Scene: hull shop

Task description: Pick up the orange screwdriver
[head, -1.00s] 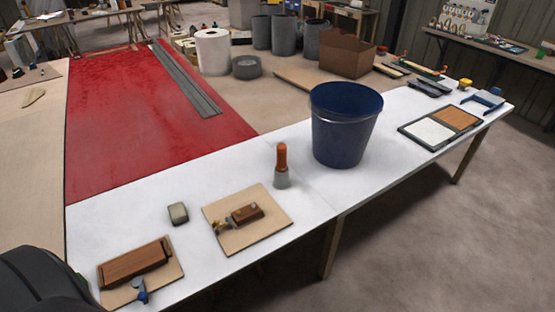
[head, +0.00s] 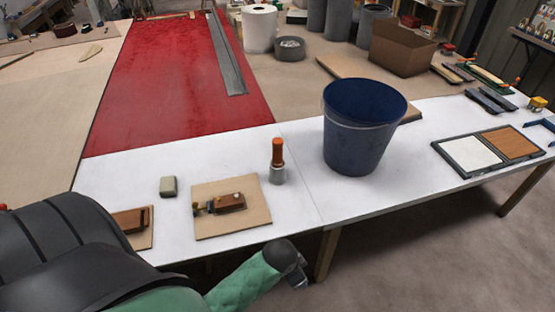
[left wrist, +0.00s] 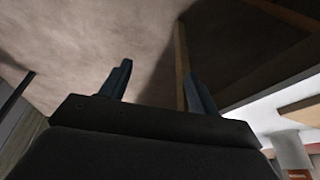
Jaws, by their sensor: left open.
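The orange screwdriver (head: 277,152) stands upright with its orange handle up, its lower part hidden in a small grey holder (head: 277,176) on the white table (head: 300,207). My left gripper (head: 300,282) is just off the table's front edge, in front of the screwdriver and apart from it. In the left wrist view its two fingers (left wrist: 160,85) are spread with nothing between them, over the floor. My right gripper is not in view.
A blue bucket (head: 360,145) stands right of the screwdriver. A wooden board (head: 235,228) with a brown block (head: 230,202) lies to its left, beside a small grey block (head: 168,187). A framed two-part tray (head: 465,172) lies at the right.

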